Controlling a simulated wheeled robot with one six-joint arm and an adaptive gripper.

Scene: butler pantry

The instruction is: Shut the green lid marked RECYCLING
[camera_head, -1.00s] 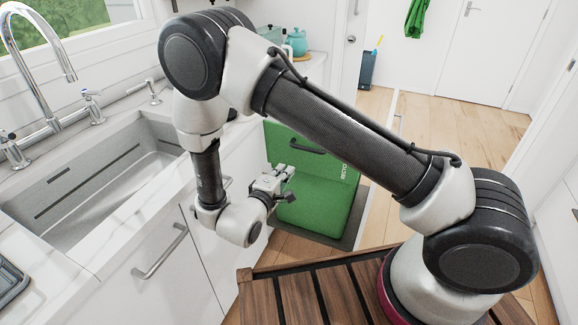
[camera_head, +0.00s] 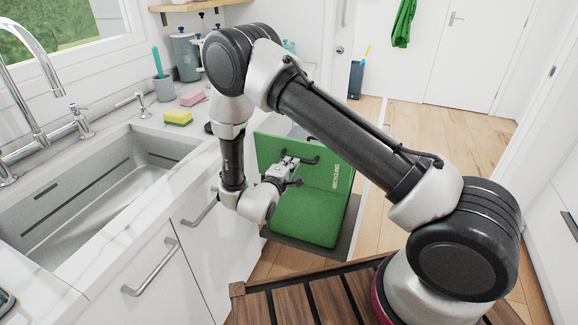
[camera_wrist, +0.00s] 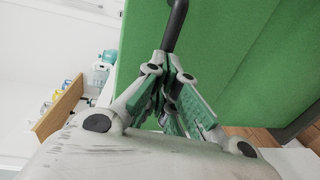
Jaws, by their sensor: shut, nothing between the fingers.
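The green lid (camera_head: 276,148) marked RECYCLING stands raised, its white lettering near the right edge, above a green bin body (camera_head: 312,218) on the floor. My gripper (camera_head: 293,165) is in front of the lid, beside the handle's left end. In the wrist view my gripper (camera_wrist: 171,58) has its fingers together and empty. The handle (camera_wrist: 176,24) runs down to just behind the fingertips there; I cannot tell whether they touch. The green lid (camera_wrist: 226,50) fills the background behind them.
The white cabinet front (camera_head: 205,250) with bar handles runs close to the left of my gripper. The counter above holds a sink (camera_head: 110,190), sponges (camera_head: 178,117) and jars. Open wooden floor (camera_head: 440,140) lies right of the bin.

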